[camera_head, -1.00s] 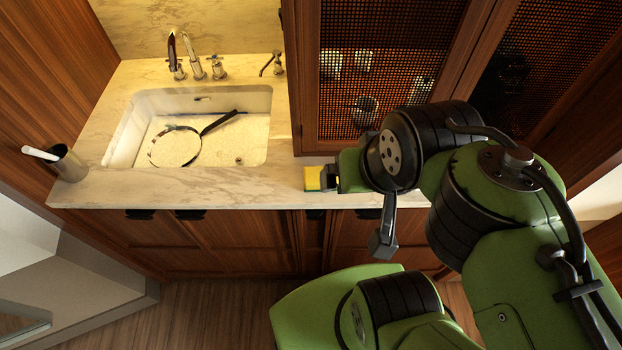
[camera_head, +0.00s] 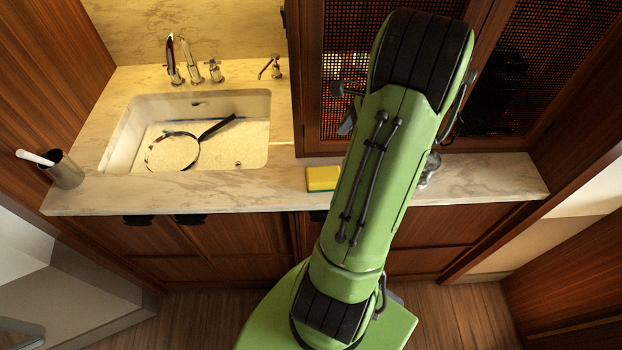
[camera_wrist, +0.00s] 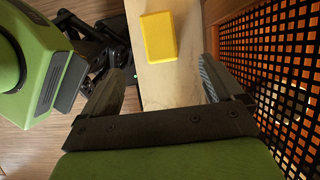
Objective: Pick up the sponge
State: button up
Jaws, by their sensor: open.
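The yellow sponge (camera_head: 322,178) lies flat on the marble counter, just right of the sink and beside my arm in the head view. A green edge shows along its front. In the wrist view the sponge (camera_wrist: 158,37) is ahead of my gripper (camera_wrist: 160,88), beyond the fingertips and roughly between their lines. My gripper's two fingers are spread apart with nothing between them. In the head view the fingers are mostly hidden behind my arm.
The counter (camera_head: 230,190) has a sink (camera_head: 255,150) with a round, long-handled pan (camera_head: 172,150) in it. A dark cup (camera_head: 66,170) stands at the left end. A mesh-door cabinet (camera_head: 310,90) rises behind the sponge; its mesh (camera_wrist: 285,80) is close to my right finger.

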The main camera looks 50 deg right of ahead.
aim_at(325, 174)
jog(key=b+x, duration=0.2)
jog(key=x, duration=1.1)
jog(key=shift+a+f+b, duration=0.15)
jog(key=shift+f+b, duration=0.15)
jog(key=shift+f, duration=0.2)
jog(key=c, duration=1)
notch_tip(325, 174, up, 11)
jog(key=shift+f+p, duration=0.2)
jog(key=shift+p, duration=0.95)
